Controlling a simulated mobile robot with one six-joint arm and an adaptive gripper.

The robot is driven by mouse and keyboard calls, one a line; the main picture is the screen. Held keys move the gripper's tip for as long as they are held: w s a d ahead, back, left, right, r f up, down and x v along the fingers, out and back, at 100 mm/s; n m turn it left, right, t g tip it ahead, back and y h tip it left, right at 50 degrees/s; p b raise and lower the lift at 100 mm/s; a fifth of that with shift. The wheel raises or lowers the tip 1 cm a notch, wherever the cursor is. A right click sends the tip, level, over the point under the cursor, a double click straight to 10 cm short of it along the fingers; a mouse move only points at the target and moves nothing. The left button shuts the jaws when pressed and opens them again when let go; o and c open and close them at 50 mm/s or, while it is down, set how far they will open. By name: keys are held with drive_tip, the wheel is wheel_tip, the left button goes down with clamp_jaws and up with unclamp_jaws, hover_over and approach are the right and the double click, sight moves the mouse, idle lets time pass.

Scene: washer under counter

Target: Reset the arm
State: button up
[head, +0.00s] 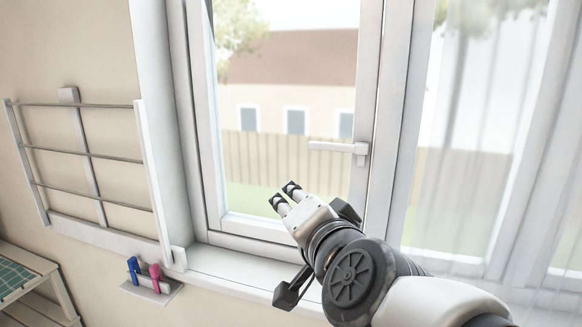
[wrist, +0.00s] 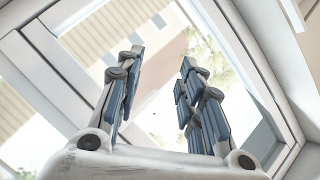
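My gripper (head: 285,198) is raised in front of the window in the head view, with its fingertips pointing up and to the left. In the wrist view my gripper (wrist: 160,68) shows its blue-padded fingers standing apart, with nothing between them. It is open and empty. My arm comes in from the lower right of the head view. The window pane and its frame (wrist: 262,75) lie beyond the fingers in the wrist view.
A wall drying rack (head: 88,156) hangs left of the window. A small shelf (head: 150,292) holds a blue and a pink peg below it. The window handle (head: 338,147) is above and right of my gripper. A sill (head: 235,270) runs below the window.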

drive_tip(key=s+d+f+n+g+h, duration=0.2)
drive_tip(key=s+d+f+n+g, duration=0.2)
drive_tip(key=s+f, duration=0.6)
drive_tip(key=s+d+f+n+g+h, duration=0.2)
drive_tip(key=s+d+f+g, duration=0.4)
drive_tip(key=s+d+f, duration=0.3)
drive_tip(key=s+f+n, duration=0.1)
drive_tip(key=s, duration=0.2)
drive_tip(key=shift+s+f+n, duration=0.15)
drive_tip(key=shift+f+n, duration=0.1)
drive_tip(key=shift+n, duration=0.15)
